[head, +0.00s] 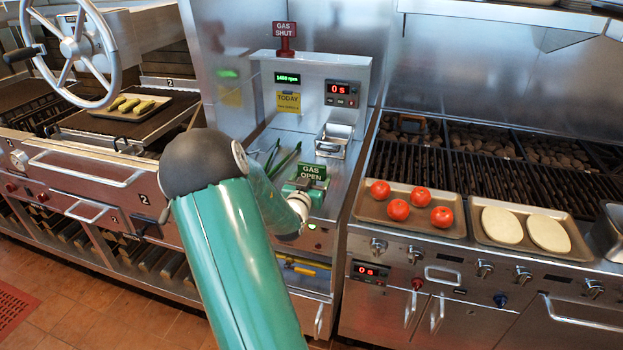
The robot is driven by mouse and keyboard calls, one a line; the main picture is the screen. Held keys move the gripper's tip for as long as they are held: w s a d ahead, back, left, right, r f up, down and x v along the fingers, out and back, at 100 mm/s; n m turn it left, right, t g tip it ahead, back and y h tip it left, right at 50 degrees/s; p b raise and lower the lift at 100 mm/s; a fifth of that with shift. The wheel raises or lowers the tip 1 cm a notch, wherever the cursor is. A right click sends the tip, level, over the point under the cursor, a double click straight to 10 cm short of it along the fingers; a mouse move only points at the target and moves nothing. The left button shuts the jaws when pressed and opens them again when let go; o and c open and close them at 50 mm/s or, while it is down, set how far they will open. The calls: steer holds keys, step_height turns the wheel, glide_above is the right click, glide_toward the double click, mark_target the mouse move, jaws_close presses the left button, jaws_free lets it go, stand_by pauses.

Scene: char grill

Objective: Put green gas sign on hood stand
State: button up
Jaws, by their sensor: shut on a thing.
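The green sign reading "GAS OPEN" (313,172) is in the middle of the head view, above the steel counter. My gripper (305,190) is at the sign's lower part and shut on it; the fingertips are small and partly hidden by my wrist. An upright steel panel (308,68) stands behind the sign, with a green "1400 rpm" readout, a timer showing 0 s and a yellow "TODAY" note. A red "GAS SHUT" sign (285,38) stands upright on the panel's top edge, left of its middle. The top edge to its right is bare.
A small steel bin (334,140) and dark green-handled tongs (283,158) are on the counter near the sign. A tomato tray (372,212) and a tray of pale patties (480,235) are at right. A handwheel (78,48) is at upper left.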

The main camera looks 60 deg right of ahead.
steer(key=o, duration=1.1)
steer(key=shift+f, duration=0.1)
